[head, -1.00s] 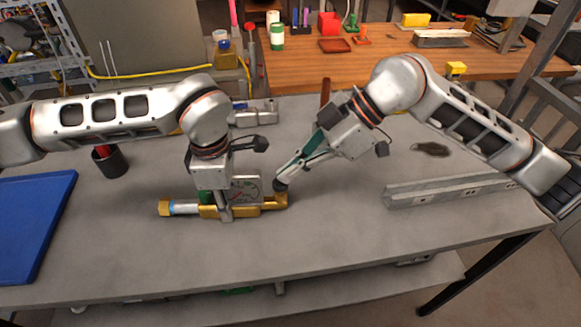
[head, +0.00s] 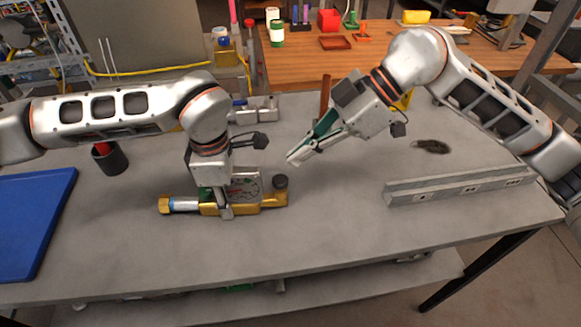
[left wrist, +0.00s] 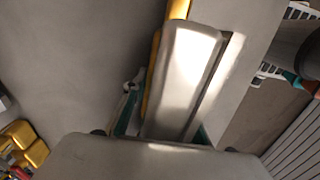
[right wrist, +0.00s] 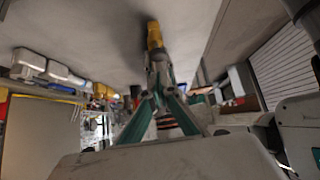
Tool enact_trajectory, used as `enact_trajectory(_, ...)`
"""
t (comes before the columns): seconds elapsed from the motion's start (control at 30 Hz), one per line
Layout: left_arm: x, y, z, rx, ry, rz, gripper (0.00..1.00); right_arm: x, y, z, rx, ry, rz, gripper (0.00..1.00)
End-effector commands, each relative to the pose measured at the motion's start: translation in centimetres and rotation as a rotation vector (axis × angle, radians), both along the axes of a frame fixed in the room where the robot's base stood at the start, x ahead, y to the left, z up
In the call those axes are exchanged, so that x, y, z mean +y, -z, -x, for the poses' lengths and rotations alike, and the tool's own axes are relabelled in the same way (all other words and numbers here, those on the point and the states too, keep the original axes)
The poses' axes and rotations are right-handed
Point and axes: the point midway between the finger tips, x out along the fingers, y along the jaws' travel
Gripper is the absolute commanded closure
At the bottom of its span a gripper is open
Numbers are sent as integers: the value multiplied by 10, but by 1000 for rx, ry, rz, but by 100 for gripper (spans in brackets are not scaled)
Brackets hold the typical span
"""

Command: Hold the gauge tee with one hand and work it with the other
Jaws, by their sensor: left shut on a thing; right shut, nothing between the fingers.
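The gauge tee (head: 270,201) lies on the grey bench. It has a brass body, a round gauge face, a dark knob (head: 280,182) at its right end, and a silver pipe with a brass end at its left. My left gripper (head: 224,210) comes down from above and is shut on the tee's brass body. Its fingers hide part of the body and gauge. A strip of brass shows beside the finger in the left wrist view (left wrist: 179,10). My right gripper (head: 293,161) is shut and empty, up and right of the knob, apart from it.
A grey metal rail (head: 460,186) lies on the right of the bench, with a dark patch (head: 431,146) behind it. A blue tray (head: 38,225) is at the left, near a dark cup (head: 110,158). The bench front is clear.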

Motion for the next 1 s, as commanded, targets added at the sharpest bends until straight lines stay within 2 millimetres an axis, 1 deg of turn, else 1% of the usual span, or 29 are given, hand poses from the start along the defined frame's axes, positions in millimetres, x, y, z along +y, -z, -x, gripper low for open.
enact_trajectory(0.03, 1, 2, 1, 4, -2, -2, 100, -9, -8, -2, -3, 3, 1, 100)
enact_trajectory(0.2, 1, 2, 1, 3, -2, -2, 100, -31, -31, -3, -2, 1, 0, 100)
enact_trajectory(0.3, 1, 2, 1, 3, -1, -2, 100, -41, -41, -4, -2, 1, -1, 100)
enact_trajectory(0.4, 1, 2, 1, 3, -2, -2, 100, -47, -47, -4, -1, 0, -1, 100)
enact_trajectory(0.57, 1, 2, 0, 2, -1, -2, 100, -51, -51, -4, -1, -1, -2, 100)
enact_trajectory(1.0, 1, 2, 0, 2, -2, -2, 100, -50, -51, -4, -2, -2, -2, 100)
